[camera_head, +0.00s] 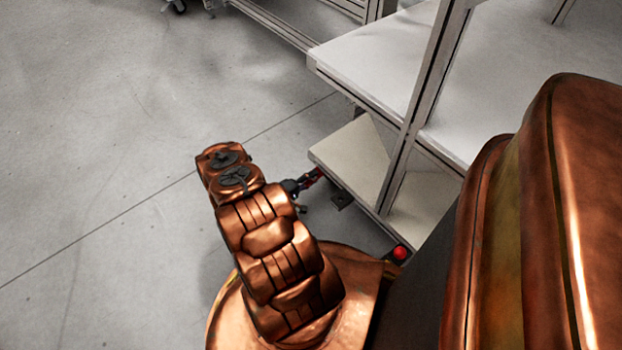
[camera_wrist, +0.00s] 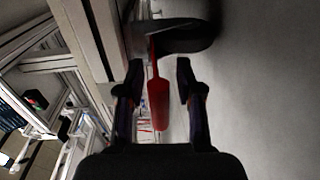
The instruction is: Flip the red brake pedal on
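The red brake pedal (camera_wrist: 158,104) shows in the wrist view as an elongated red piece on a thin stem, beside a dark rounded part (camera_wrist: 185,38) that looks like a caster wheel. My gripper (camera_wrist: 159,72) is open, with one black finger on each side of the pedal in the picture. Gaps show on both sides, and neither finger appears to touch it. In the head view my gripper (camera_head: 303,190) is low beside the cart's lower shelf. Small red bits show near it, but I cannot tell whether they are the pedal.
A metal-framed cart with a white upper shelf (camera_head: 375,62) and a lower shelf (camera_head: 352,160) stands to the right of my gripper. A red round knob (camera_head: 400,253) shows near its lower edge. The grey floor (camera_head: 90,130) on the left is clear.

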